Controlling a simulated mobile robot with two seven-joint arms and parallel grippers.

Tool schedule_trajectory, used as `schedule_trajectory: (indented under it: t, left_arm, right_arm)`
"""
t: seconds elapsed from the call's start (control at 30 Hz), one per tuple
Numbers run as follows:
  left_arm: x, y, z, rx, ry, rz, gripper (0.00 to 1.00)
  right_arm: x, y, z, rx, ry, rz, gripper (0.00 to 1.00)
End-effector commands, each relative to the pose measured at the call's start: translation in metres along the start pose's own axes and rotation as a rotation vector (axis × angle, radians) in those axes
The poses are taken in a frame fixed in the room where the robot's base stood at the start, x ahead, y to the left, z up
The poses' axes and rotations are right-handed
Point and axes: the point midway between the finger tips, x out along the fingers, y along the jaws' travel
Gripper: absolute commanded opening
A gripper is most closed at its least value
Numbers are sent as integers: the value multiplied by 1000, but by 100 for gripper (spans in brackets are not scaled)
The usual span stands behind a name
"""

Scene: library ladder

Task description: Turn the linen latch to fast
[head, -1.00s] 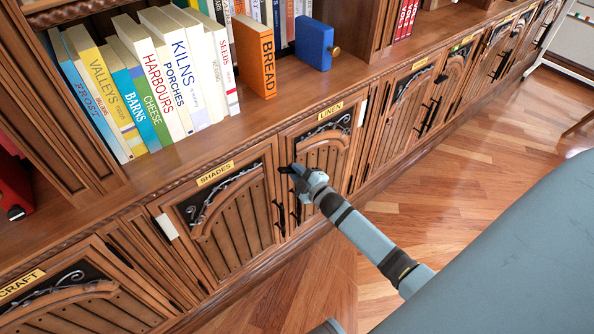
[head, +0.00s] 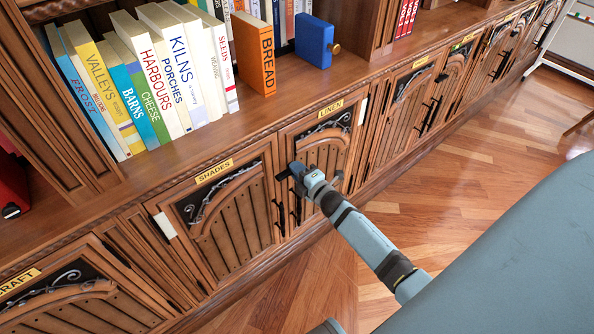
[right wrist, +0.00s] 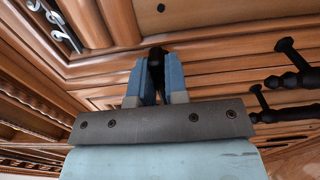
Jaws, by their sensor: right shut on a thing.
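The linen door (head: 325,152) is shut and carries a yellow LINEN label (head: 329,112) on its top edge. My right gripper (head: 291,172) is at the upper left of this door, near the gap to the shades door. In the right wrist view my right gripper (right wrist: 154,80) is shut on a small black piece, the linen latch (right wrist: 155,56), held between the blue fingertips. Most of the latch is hidden by the fingers, so its exact angle cannot be told. My left gripper is not in view.
The shades door (head: 232,215) is shut to the left. Black pull handles hang below my gripper; one black handle (right wrist: 292,82) shows at the right in the wrist view. Books and a blue box (head: 314,41) stand on the ledge above. The wooden floor (head: 440,200) is open at right.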

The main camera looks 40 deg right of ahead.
Motion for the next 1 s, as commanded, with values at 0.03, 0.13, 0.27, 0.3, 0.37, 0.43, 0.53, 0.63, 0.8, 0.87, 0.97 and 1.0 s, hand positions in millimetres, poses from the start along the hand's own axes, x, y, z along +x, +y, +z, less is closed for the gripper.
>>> schedule_trajectory:
  t: [0.03,0.13,0.27,0.3,0.37,0.43,0.53,0.63,0.8,0.87,0.97,1.0]
  left_arm:
    - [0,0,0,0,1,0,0]
    - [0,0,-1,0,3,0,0]
    - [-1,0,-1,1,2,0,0]
    - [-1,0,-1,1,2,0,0]
    - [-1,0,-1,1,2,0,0]
    - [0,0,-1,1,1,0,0]
    - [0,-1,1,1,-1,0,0]
    - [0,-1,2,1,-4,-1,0]
    - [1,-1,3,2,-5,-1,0]
    - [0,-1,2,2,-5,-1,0]
    - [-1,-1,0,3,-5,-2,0]
    - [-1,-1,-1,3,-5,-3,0]
  right_arm:
    - [0,0,0,-6,0,0,0]
    - [0,0,0,-10,0,0,0]
    - [0,0,0,-11,0,0,0]
    - [0,0,0,-11,0,-1,0]
    - [0,0,0,-11,0,-1,0]
    - [0,0,0,-12,0,-1,18]
    - [0,0,0,-11,0,0,39]
    - [0,0,0,-10,0,0,39]
    - [-1,0,0,-9,0,0,39]
    - [-4,0,0,-9,0,0,39]
    - [-15,0,0,-9,0,-2,39]
    - [-22,0,0,-9,0,-2,39]
